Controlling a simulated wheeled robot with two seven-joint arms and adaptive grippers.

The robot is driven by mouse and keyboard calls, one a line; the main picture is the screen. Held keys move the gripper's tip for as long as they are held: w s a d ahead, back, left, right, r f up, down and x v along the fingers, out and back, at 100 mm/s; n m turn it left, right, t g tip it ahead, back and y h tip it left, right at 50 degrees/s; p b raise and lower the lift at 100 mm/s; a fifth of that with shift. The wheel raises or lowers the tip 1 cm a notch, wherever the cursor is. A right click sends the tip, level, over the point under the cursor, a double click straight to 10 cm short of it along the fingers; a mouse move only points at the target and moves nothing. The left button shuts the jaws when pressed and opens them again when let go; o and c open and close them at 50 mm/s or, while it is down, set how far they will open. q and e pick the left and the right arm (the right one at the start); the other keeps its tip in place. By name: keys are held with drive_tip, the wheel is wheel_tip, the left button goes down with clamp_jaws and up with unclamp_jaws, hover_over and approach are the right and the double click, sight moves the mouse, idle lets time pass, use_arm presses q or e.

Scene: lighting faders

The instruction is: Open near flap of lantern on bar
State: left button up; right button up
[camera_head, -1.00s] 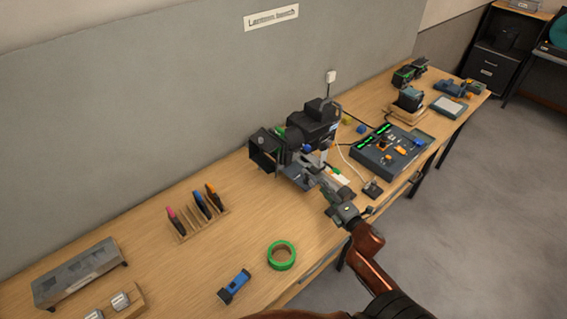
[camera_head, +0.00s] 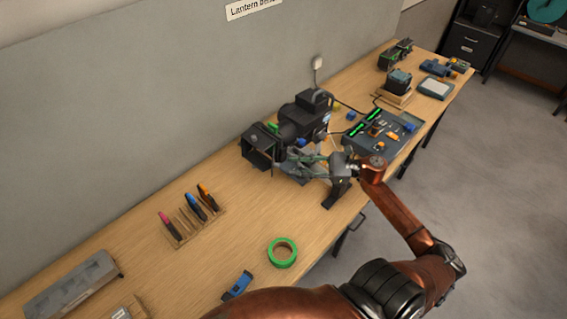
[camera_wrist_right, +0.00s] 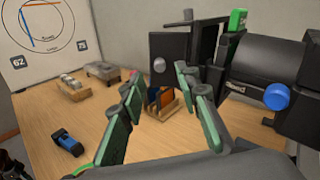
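The black lantern (camera_head: 305,120) stands at the back of the bench, with its dark square flaps (camera_head: 258,147) at its left end. In the right wrist view the lantern body (camera_wrist_right: 265,65) with a blue knob (camera_wrist_right: 277,96) is at the right. A dark flat flap (camera_wrist_right: 175,48) with a round silver knob (camera_wrist_right: 159,64) stands upright, just beyond my fingertips. My right gripper (camera_head: 284,162) is in front of the flaps. In the wrist view its green-padded fingers (camera_wrist_right: 160,76) are spread, with nothing between them. Contact with the flap cannot be told. My left gripper is out of view.
A control desk (camera_head: 375,132) with small parts lies right of the lantern. A wooden rack (camera_head: 190,218) with coloured pens or tools, green tape (camera_head: 283,252) and a blue tool (camera_head: 237,285) lie to the left. The bench between rack and tape is clear.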

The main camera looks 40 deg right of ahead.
drive_tip(key=shift+p+x, duration=0.45)
drive_tip(key=shift+x, duration=1.65)
drive_tip(key=shift+c, duration=0.4)
drive_tip(key=shift+s, duration=0.1)
clamp_jaws()
